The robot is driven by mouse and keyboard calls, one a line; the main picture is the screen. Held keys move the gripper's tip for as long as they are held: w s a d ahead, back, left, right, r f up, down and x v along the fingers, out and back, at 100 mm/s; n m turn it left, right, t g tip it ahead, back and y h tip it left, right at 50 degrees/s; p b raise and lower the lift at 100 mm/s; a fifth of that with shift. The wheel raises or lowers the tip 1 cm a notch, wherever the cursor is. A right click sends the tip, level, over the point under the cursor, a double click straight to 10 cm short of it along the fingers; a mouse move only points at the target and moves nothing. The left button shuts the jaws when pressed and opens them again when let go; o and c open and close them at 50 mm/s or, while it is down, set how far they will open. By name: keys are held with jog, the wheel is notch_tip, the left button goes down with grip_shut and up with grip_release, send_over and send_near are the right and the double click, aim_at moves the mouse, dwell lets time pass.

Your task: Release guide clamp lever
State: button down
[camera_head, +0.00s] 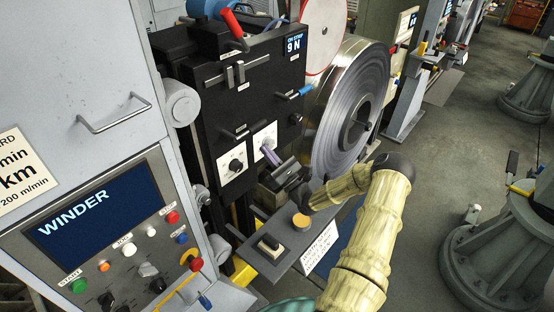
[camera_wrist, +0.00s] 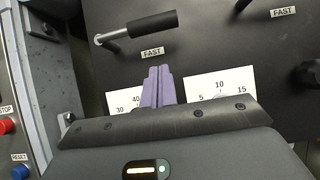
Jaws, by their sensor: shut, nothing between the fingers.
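A lever with a black grip (camera_wrist: 152,26) sticks out from the dark panel, above a label reading FAST, in the wrist view. It also shows in the head view (camera_head: 236,132). I cannot tell from the labels whether it is the guide clamp lever. My gripper (camera_wrist: 158,72) has its purple fingers shut together and empty, just below the lever's FAST label and apart from the grip. In the head view my gripper (camera_head: 268,152) is in front of the right dial plate (camera_head: 264,136) and partly covers it.
A blue-handled lever (camera_head: 301,91) and a red-handled lever (camera_head: 232,23) are higher on the machine. A knob on a white dial (camera_head: 235,164) is left of my gripper. The large steel coil (camera_head: 345,110) stands close on the right. The WINDER console (camera_head: 100,215) is at the left.

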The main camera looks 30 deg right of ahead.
jog(key=r+p, duration=0.1)
jog(key=w+r, duration=0.1)
jog(key=r, duration=0.1)
jog(key=r+p, duration=0.1)
jog(key=shift+w+a+r+p, duration=0.35)
jog(key=shift+w, duration=0.05)
jog(key=shift+d+r+n+g+y, duration=0.15)
jog(key=shift+r+n+g+y, duration=0.2)
jog(key=shift+n+y, duration=0.4)
notch_tip(320, 180, up, 9)
jog(key=a+n+g+y+b, duration=0.1)
jog(key=n+g+y+b, duration=0.5)
jog(key=n, duration=1.2)
jog(key=shift+s+a+g+b, duration=0.25)
jog(key=shift+g+b, duration=0.2)
jog(key=shift+g, duration=1.3)
jog(key=shift+y, duration=0.25)
